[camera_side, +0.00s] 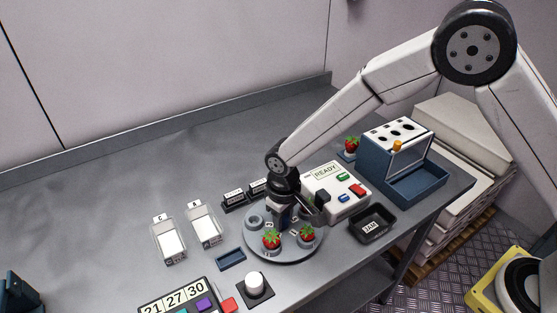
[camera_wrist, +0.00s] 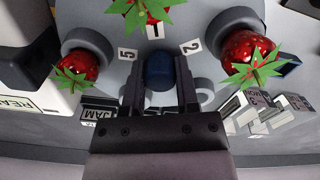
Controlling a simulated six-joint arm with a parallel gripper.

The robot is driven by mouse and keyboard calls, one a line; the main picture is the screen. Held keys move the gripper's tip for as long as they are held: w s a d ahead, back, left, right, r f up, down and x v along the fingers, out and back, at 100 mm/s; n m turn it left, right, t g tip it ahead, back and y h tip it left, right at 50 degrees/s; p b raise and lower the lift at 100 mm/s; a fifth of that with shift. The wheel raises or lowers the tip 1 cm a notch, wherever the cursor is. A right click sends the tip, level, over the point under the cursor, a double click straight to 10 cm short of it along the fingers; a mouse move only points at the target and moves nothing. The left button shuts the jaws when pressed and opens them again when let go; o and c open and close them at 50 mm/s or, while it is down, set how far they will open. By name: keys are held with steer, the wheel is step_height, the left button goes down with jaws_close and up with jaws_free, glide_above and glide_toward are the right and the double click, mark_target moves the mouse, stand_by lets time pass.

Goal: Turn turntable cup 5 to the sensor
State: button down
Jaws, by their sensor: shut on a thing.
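The grey round turntable (camera_side: 285,258) carries ring cups and red strawberries with green leaves. My gripper (camera_wrist: 160,85) is shut on the blue knob (camera_wrist: 159,70) at its centre, one finger on each side. In the wrist view, the label 5 (camera_wrist: 127,54) is by the left cup, which holds a strawberry (camera_wrist: 78,66). Labels 1 (camera_wrist: 154,32) and 2 (camera_wrist: 190,46) stand by other cups with strawberries. The white READY box (camera_side: 338,190) stands beside the turntable, with a dark part (camera_side: 313,209) reaching toward its edge.
A black JAM tray (camera_side: 371,223) lies right of the turntable. A blue rack (camera_side: 402,160) stands behind it. Clear bins C (camera_side: 168,240) and B (camera_side: 205,224) and a white knob (camera_side: 254,285) are on the left and front. The far-left table is mostly clear.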

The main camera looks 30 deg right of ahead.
stand_by(0.3)
steer(key=shift+c, duration=1.8)
jaws_free()
steer(key=shift+r, duration=0.1)
steer(key=shift+r, duration=3.85)
steer(key=shift+r, duration=0.1)
step_height(320, 180, up, 11)
